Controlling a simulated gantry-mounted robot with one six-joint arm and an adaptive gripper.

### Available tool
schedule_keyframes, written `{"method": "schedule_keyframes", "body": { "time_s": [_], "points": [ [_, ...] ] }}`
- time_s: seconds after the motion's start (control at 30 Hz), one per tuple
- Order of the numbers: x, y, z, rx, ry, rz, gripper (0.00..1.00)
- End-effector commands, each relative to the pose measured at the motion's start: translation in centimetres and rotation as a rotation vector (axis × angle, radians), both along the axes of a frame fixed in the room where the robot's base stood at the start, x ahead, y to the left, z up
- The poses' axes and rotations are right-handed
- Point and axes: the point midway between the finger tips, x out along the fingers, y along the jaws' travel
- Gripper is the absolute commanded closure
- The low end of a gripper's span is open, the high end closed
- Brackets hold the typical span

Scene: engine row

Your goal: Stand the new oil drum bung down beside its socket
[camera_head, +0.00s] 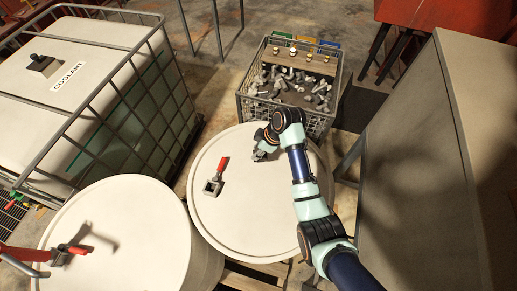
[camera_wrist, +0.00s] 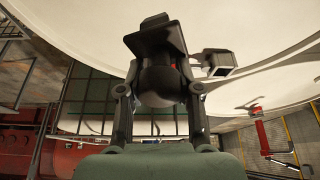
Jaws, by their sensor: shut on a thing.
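My gripper (camera_head: 262,146) is over the back part of the middle drum's pale lid (camera_head: 250,215). In the wrist view my gripper (camera_wrist: 158,92) is shut on a dark bung (camera_wrist: 160,45) with a rounded body and a flat, square-edged plate at its far end. The bung is small and mostly hidden in the head view; I cannot tell whether it touches the lid. A square grey socket fitting (camera_head: 212,187) with a red handle (camera_head: 222,165) is on the lid, left of my gripper. In the wrist view the fitting (camera_wrist: 217,63) shows just right of the bung, which partly hides the red part.
A grey crate (camera_head: 290,115) of metal parts stands behind the middle drum. A tall grey cabinet (camera_head: 430,190) is at right. The lid's front is clear.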

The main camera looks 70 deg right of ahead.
Motion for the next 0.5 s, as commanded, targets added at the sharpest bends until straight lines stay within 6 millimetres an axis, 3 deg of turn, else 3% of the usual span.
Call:
{"method": "schedule_keyframes", "body": {
  "time_s": [0.3,0.5],
  "points": [
    [0.0,0.0,-4.8,0.000,0.000,0.000,1.00],
    [0.0,0.0,-5.9,-0.001,0.000,0.000,1.00]
  ]
}}
